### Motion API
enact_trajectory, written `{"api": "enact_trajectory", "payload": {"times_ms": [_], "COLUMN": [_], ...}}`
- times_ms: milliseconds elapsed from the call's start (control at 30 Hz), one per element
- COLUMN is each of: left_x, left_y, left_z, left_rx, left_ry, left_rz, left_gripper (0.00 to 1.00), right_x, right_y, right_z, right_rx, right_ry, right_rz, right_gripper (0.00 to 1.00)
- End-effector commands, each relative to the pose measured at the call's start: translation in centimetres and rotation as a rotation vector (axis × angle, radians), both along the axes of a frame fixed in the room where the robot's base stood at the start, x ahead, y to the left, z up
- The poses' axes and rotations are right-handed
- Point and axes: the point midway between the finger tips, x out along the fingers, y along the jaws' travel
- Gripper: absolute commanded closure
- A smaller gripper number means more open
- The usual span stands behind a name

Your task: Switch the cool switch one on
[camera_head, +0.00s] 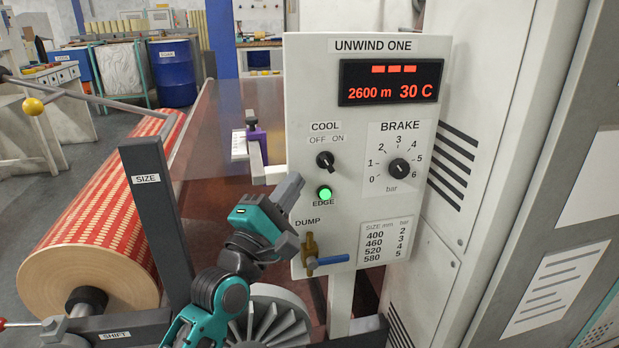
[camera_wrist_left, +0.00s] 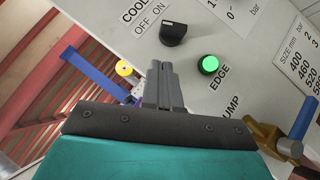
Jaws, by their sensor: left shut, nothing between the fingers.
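The cool switch (camera_head: 325,161) is a small black rotary knob on the light panel, below the COOL, OFF and ON labels. Its handle looks slanted toward the upper left, the OFF side, but it is small. The switch also shows in the left wrist view (camera_wrist_left: 173,35), just beyond the fingertips. My left gripper (camera_head: 296,182) is shut and empty, below and left of the switch and apart from it. Its closed fingers show in the left wrist view (camera_wrist_left: 161,68), pointing toward the panel. My right gripper is not in view.
The UNWIND ONE panel (camera_head: 350,222) also carries a lit green EDGE button (camera_head: 325,193), a brake knob (camera_head: 399,168), a display (camera_head: 391,82) and a brass dump valve with a blue handle (camera_head: 330,260). A grey SIZE post (camera_head: 155,215) and a striped roll (camera_head: 115,205) stand left.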

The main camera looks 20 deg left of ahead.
Motion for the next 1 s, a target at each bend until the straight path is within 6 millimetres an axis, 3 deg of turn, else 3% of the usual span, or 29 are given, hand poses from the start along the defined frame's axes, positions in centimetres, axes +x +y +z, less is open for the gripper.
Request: {"api": "enact_trajectory", "payload": {"times_ms": [100, 300, 767, 1000], "left_x": [0.8, 1.5, 1.6, 1.8], "left_y": [-1.5, -2.6, -2.8, -2.9], "left_z": [1.0, 1.7, 1.9, 2.6], "left_rx": [-0.006, -0.004, 0.001, 0.036], "left_ry": [-0.003, 0.0, 0.002, 0.027], "left_rz": [-0.002, -0.001, -0.002, -0.002], "left_gripper": [1.0, 1.0, 1.0, 1.0], "right_x": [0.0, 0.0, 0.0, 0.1], "right_y": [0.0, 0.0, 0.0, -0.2], "right_z": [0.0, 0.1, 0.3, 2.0], "right_rx": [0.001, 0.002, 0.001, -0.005], "right_ry": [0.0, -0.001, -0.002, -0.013], "right_rz": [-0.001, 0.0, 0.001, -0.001], "right_gripper": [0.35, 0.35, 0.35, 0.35]}}
